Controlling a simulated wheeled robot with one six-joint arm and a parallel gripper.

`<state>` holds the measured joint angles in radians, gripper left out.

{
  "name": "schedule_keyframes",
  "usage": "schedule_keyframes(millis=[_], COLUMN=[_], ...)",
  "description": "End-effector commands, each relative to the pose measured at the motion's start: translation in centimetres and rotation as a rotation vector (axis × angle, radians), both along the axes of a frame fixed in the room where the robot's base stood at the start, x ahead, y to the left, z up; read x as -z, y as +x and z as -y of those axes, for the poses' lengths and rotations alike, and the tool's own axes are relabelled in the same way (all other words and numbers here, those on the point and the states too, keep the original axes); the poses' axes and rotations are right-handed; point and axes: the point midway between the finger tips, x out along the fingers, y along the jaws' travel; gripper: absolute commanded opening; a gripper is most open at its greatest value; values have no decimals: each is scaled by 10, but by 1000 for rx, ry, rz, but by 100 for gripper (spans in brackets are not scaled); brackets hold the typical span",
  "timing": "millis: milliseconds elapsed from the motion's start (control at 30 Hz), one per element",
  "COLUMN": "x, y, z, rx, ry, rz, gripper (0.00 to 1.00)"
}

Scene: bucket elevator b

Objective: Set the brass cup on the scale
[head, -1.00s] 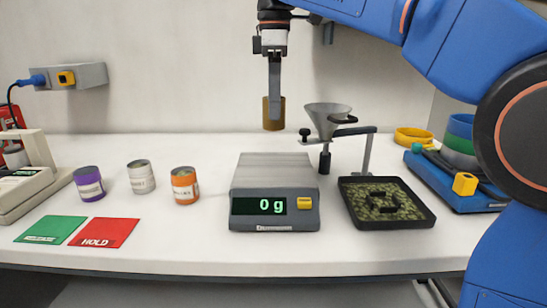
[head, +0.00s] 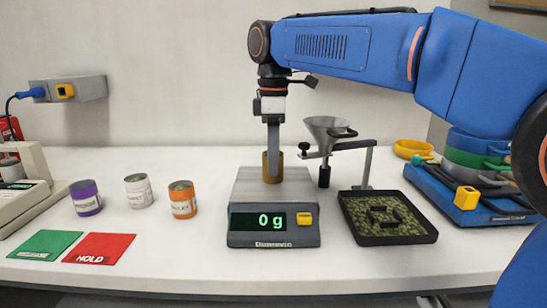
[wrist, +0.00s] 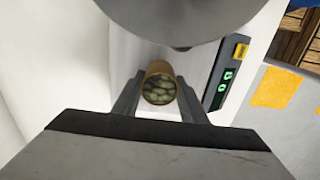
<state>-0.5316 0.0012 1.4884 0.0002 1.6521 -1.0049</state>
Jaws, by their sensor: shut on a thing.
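The brass cup (head: 272,170) is upright between the fingers of my gripper (head: 273,152). In the wrist view the cup (wrist: 160,83) holds greenish pellets, and a finger stands on each side of it. My gripper is shut on the cup. The cup is over the rear part of the scale's (head: 245,188) metal plate. I cannot tell whether its base touches the plate or is slightly above it. The scale's display (head: 265,221) reads 0 g.
A metal funnel (head: 328,130) on a stand is right of the cup. A black tray of pellets (head: 430,238) lies right of the scale. Orange (head: 182,203), white (head: 139,193) and purple (head: 86,200) cans stand left, behind green (head: 44,245) and red (head: 98,249) cards.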

Motion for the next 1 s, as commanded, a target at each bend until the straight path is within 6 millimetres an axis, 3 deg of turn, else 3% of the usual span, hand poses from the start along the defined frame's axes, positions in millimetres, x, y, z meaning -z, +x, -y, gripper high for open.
schedule_keyframes(millis=[300, 333, 400, 767, 1000], x=[2, 2, 2, -1, -33], y=[0, 0, 0, 0, 1], z=[0, 0, 0, 0, 0], rx=[0, 0, 0, 0, 0], ry=[0, 0, 0, 1, 2], rz=[0, 0, 0, 1, 3], gripper=[10, 43, 57, 57, 57])
